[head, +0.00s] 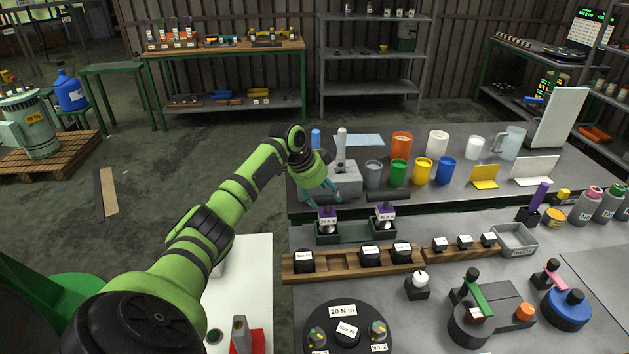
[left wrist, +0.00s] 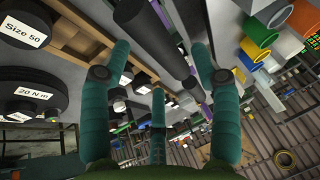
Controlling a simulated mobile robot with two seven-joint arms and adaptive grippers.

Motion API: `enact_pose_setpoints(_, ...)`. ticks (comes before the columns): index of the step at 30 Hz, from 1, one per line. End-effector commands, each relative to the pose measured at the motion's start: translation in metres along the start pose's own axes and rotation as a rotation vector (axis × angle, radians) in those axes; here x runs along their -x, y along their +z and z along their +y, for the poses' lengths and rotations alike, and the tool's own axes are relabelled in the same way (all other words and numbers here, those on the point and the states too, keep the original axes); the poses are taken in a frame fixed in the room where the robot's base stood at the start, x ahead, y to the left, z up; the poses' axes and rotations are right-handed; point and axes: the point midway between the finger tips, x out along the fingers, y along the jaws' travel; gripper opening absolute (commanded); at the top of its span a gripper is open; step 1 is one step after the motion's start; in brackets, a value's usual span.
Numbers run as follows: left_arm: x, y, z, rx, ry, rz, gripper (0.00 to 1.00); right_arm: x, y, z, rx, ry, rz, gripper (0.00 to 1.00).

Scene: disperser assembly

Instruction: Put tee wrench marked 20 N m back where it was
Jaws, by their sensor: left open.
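The tee wrench marked 20 N m (head: 327,221) stands upright in the left part of a dark green tray (head: 356,232). It has a purple collar and a white label. My left gripper (head: 329,192) is just above it, with its teal fingers open around or beside the wrench's top; I cannot tell whether they touch. The fingers hide part of the wrench's handle. In the left wrist view the open fingers (left wrist: 163,62) have a dark bar (left wrist: 150,38) between and beyond them. A similar purple-collared tee wrench (head: 385,214) stands in the tray's right part. My right gripper is not seen.
A wooden rack (head: 334,264) with black size-marked blocks lies in front of the tray. A round black stand (head: 318,318) with a 20 N m sign is nearer. Coloured cups (head: 398,172) and a grey machine (head: 343,183) stand behind, close to the gripper.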

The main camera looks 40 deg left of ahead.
Motion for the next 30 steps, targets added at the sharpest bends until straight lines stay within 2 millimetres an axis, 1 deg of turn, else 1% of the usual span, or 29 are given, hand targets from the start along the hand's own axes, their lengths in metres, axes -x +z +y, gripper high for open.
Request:
enact_pose_setpoints(1, 0.011, 0.002, -0.001, -0.002, -0.006, 0.000, 0.62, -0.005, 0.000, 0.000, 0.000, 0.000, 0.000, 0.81)
enact_pose_setpoints(3, 0.027, 0.002, -0.001, -0.003, -0.006, -0.001, 0.62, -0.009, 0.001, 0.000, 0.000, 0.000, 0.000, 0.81)
enact_pose_setpoints(6, 0.048, 0.001, -0.001, -0.001, -0.004, 0.001, 0.62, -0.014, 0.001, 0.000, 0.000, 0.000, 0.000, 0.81)
enact_pose_setpoints(9, 0.065, 0.001, -0.001, 0.000, -0.002, 0.001, 0.62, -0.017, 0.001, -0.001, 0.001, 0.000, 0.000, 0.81)
enact_pose_setpoints(12, 0.077, 0.001, -0.001, 0.000, -0.002, 0.000, 0.62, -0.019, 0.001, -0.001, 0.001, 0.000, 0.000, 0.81)
enact_pose_setpoints(15, 0.084, 0.000, 0.000, 0.000, 0.000, 0.001, 0.62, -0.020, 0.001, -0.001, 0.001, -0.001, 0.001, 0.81)
enact_pose_setpoints(18, 0.086, 0.000, 0.000, 0.000, 0.001, 0.000, 0.62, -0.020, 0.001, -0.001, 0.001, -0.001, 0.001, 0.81)
enact_pose_setpoints(30, 0.086, 0.000, 0.000, 0.001, 0.001, 0.000, 0.62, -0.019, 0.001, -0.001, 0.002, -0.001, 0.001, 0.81)
